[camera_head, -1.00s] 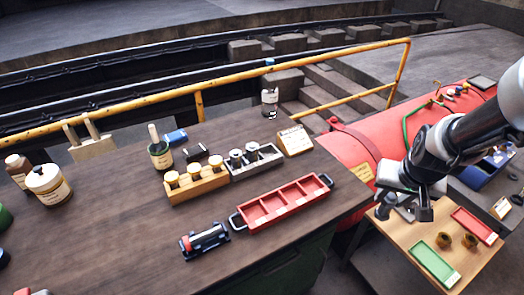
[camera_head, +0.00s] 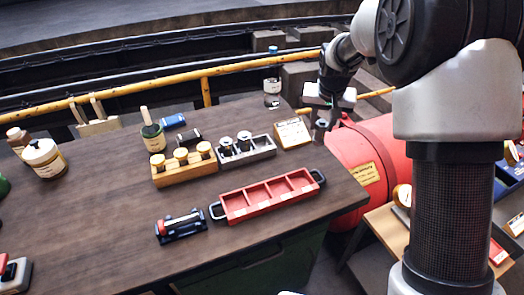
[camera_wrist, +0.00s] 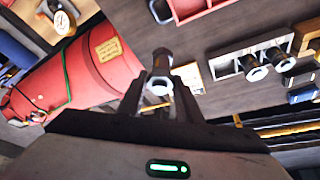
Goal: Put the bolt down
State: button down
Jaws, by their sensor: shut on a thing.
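My gripper (camera_head: 322,108) is shut on a dark bolt (camera_wrist: 160,72), seen between the fingers in the wrist view with its pale hexagonal end toward the camera. In the head view the bolt (camera_head: 320,131) hangs below my gripper, beyond the right end of the workbench (camera_head: 110,235). A grey holder (camera_head: 262,153) on the bench, to the left of my gripper, has two similar bolts (camera_head: 235,142) in it. A red tray (camera_head: 262,214) with several empty-looking compartments lies in front of the holder.
A wooden block (camera_head: 176,178) with yellow-topped pieces stands left of the grey holder. A sign card (camera_head: 293,132) stands between the holder and my gripper. A red tank (camera_head: 358,158) is at right, near a yellow railing (camera_head: 230,69). The bench front is partly clear.

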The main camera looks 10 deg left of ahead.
jog(key=w+a+f+b, duration=0.1)
jog(key=w+a, duration=0.2)
jog(key=a, duration=0.6)
jog(key=w+a+f+b, duration=0.1)
jog(key=w+a, duration=0.3)
jog(key=a, duration=0.6)
jog(key=shift+s+a+f, duration=0.1)
jog(key=shift+a+f, duration=0.1)
jog(key=shift+f, duration=2.25)
jog(key=shift+s+a+f, duration=0.1)
jog(key=shift+a+f, duration=0.05)
jog(key=shift+f, duration=2.3)
jog(key=shift+f, duration=0.25)
jog(key=c, duration=1.3)
grip_release()
